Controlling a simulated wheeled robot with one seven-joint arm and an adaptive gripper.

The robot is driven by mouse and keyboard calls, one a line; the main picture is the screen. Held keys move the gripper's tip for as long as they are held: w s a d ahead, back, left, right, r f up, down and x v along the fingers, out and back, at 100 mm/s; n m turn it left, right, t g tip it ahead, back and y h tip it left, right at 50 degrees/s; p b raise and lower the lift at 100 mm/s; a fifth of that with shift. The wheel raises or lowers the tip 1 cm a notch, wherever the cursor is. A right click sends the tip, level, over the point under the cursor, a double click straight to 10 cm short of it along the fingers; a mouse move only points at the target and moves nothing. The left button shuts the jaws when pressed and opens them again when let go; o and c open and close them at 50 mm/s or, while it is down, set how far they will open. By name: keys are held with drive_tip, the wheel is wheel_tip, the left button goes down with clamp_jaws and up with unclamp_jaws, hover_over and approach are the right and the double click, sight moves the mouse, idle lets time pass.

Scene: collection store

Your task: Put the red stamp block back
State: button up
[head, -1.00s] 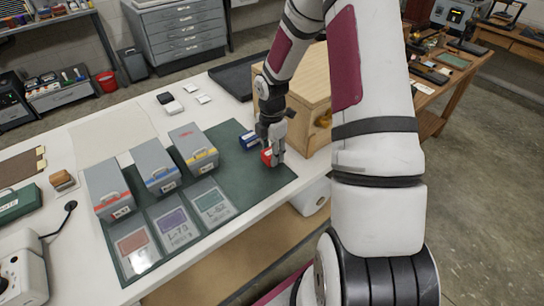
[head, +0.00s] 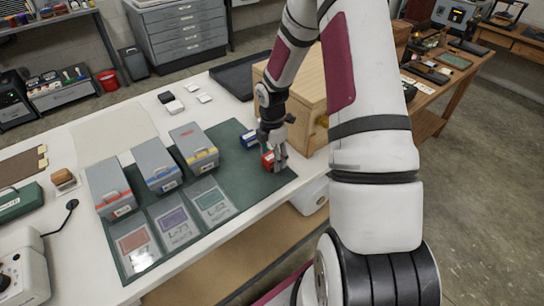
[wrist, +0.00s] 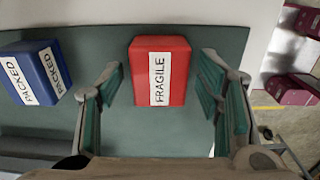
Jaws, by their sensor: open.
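The red stamp block (wrist: 174,64), with a white FRAGILE label, stands on the green mat (head: 236,178). In the wrist view it lies between the two open fingers of my gripper (wrist: 160,100), with a gap on each side. In the head view my gripper (head: 276,160) points down over the red block (head: 268,159), which it partly hides. A blue stamp block (wrist: 38,70) labelled PACKED stands to the left of the red one, and also shows in the head view (head: 249,139).
Three grey boxes with red (head: 112,188), blue (head: 157,169) and yellow (head: 193,146) stripes stand left on the mat. Labelled cards (head: 173,228) lie in front of them. A wooden box (head: 312,95) stands close behind and right of my gripper. The table's front edge is near.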

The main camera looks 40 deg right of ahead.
wheel_tip(320, 180, up, 11)
wheel_tip(320, 180, up, 11)
drive_tip(key=m+t+h, duration=0.1)
drive_tip(key=m+h, duration=0.1)
drive_tip(key=m, duration=0.2)
hover_over(272, 156)
drive_tip(key=s+a, duration=0.3)
drive_tip(key=a, duration=0.2)
drive_tip(key=s+a+r+m+t+y, duration=0.1)
drive_tip(key=s+a+r+m+t, duration=0.1)
drive_tip(key=s+a+r+m, duration=0.4)
drive_tip(key=s+a+r+m+t+y, duration=0.1)
drive_tip(key=s+a+r+m+t, duration=0.1)
drive_tip(key=s+a+r+m, duration=0.5)
drive_tip(key=s+r+m, duration=0.1)
drive_tip(key=s, duration=0.4)
drive_tip(key=shift+t+b, duration=0.3)
drive_tip(key=shift+s, duration=0.1)
